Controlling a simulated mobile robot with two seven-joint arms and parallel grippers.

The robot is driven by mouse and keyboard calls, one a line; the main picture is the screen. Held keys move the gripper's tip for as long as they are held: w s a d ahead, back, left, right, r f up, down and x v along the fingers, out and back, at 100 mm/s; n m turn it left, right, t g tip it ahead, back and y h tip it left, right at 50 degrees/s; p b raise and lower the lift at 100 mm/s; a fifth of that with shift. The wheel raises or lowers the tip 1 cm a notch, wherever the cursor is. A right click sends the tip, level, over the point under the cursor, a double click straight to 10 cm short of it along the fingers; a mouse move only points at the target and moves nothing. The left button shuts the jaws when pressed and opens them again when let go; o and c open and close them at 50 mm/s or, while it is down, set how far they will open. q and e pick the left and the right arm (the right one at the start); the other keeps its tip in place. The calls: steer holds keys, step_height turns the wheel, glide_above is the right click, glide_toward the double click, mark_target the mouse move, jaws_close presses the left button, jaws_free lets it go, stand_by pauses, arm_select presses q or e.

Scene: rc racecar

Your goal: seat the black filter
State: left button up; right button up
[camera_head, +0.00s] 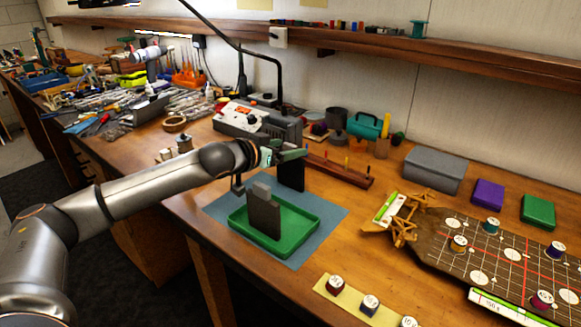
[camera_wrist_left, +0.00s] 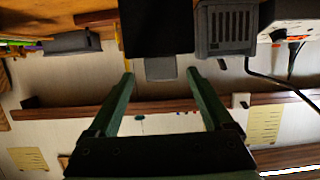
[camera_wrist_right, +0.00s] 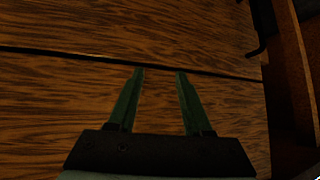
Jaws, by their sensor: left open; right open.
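A black block (camera_head: 291,176), seemingly the black filter, is upright behind the green tray (camera_head: 308,238). Whether it stands on something is hidden. The left wrist view, which is upside down, shows this block (camera_wrist_left: 155,28) with a grey tab (camera_wrist_left: 160,69). My left gripper (camera_head: 292,155) is at its top. Its open green fingers (camera_wrist_left: 160,72) lie one on each side of the tab, with visible gaps. A dark grey block (camera_head: 264,214) with a lighter tab stands upright in the tray. My right gripper (camera_wrist_right: 157,72) is open and empty, facing brown wood; the head view lacks it.
The tray lies on a blue mat (camera_head: 334,210). A grey charger-like box (camera_head: 257,125) stands behind my left wrist, and a wooden rack (camera_head: 340,172) lies right of the black block. A grey case (camera_head: 435,170) and a gridded board (camera_head: 500,250) are farther right.

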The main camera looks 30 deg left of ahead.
arm_select(q)
steer(key=x, duration=0.5)
steer(key=shift+w+a+p, duration=0.1)
steer(key=shift+w+p, duration=0.1)
steer(key=shift+p, duration=0.15)
jaws_close()
stand_by(0.5)
